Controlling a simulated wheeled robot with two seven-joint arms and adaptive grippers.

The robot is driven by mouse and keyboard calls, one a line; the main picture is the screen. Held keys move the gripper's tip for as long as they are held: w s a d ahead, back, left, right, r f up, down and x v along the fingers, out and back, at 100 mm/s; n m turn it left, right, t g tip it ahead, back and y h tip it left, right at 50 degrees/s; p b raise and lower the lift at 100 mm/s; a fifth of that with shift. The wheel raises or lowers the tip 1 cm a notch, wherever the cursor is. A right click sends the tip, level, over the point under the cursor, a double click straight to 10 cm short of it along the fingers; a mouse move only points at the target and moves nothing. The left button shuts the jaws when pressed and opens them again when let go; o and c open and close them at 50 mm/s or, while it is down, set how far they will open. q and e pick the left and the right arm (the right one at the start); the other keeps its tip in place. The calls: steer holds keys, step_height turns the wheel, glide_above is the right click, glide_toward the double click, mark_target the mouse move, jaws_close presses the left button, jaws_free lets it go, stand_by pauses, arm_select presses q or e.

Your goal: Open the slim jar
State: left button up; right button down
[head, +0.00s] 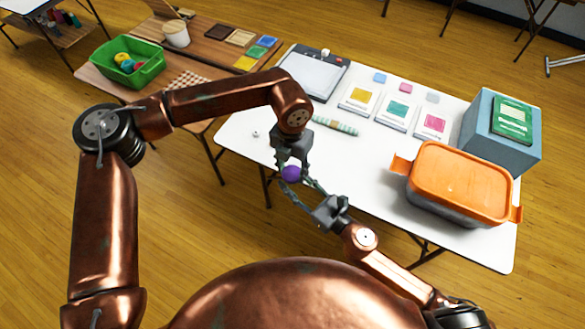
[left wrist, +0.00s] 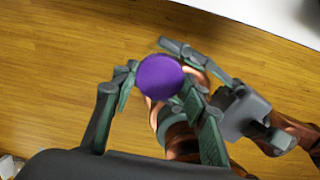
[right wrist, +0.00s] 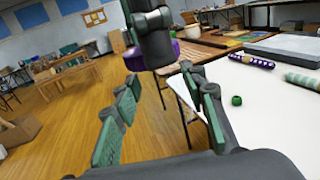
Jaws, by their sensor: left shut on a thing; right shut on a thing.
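The slim jar's round purple lid (head: 291,173) is held up in front of the white table's near left edge. My left gripper (head: 292,163) comes down from above, shut on the lid. The lid also shows in the left wrist view (left wrist: 160,76), between that gripper's fingers. My right gripper (head: 312,190) reaches in from the lower right, its fingers close beside and below the lid, shut on the jar. The jar's body cannot be made out clearly; in the right wrist view the purple lid (right wrist: 162,55) is partly hidden by my left gripper.
The white table (head: 370,185) holds a striped roll (head: 335,125), several cards, a flat grey device (head: 314,72), an orange-lidded box (head: 460,183) and a blue box (head: 485,130). A green basket (head: 150,72) stands on a farther table. Wooden floor lies below my grippers.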

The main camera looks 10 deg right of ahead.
arm_select(q)
steer(key=n, duration=0.4)
steer(key=shift+w+a, duration=0.15)
steer(key=shift+w, duration=0.05)
arm_select(e)
steer(key=shift+s+a+r, duration=0.1)
steer(key=shift+s+a, duration=0.05)
steer(key=shift+a, duration=0.05)
arm_select(q)
steer(key=n, duration=0.7)
steer(key=shift+s+n, duration=0.15)
steer(key=shift+n, duration=0.25)
arm_select(e)
steer(key=shift+d, duration=0.1)
arm_select(q)
steer(key=n, duration=0.5)
steer(key=shift+s, duration=0.2)
arm_select(e)
steer(key=shift+d, duration=0.1)
arm_select(q)
steer(key=shift+w, duration=0.1)
arm_select(e)
steer(key=shift+w, duration=0.2)
arm_select(q)
steer(key=shift+r, duration=0.2)
arm_select(e)
steer(key=shift+d, duration=0.1)
